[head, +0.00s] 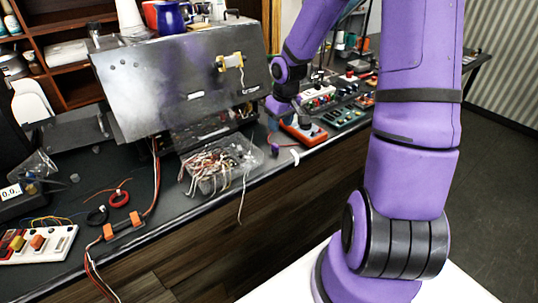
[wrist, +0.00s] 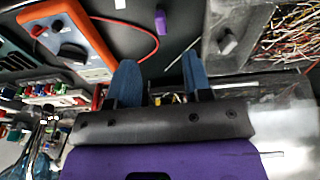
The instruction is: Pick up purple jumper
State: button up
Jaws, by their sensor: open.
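The purple jumper (wrist: 161,22) is a small purple block on the dark bench top, near the top middle of the wrist view. It also shows in the head view (head: 274,149) as a small purple piece between the wire tray and the orange box. My gripper (wrist: 158,68) has two blue fingers, apart, with nothing held between them. In the wrist view the jumper lies beyond the fingertips, roughly in line with the gap. In the head view my gripper (head: 272,124) is just above the jumper, and its second finger is hard to make out.
An orange box (head: 303,132) with a red lead (wrist: 138,30) stands close to the right in the head view. A clear tray of wires (head: 225,165) is to the left. The brewer's metal panel (head: 165,85) rises behind. Dark bench shows around the jumper.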

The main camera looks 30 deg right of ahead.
send_over(276, 145)
jog(key=s, duration=0.1)
notch_tip(276, 145, down, 4)
jog(key=shift+a+f, duration=0.1)
jog(key=shift+f, duration=0.1)
jog(key=shift+w+f, duration=0.2)
jog(key=shift+f, duration=0.85)
jog(key=shift+w+f, duration=0.2)
jog(key=shift+f, duration=0.85)
jog(key=shift+w+f, duration=0.2)
jog(key=shift+f, duration=0.85)
grip_shut()
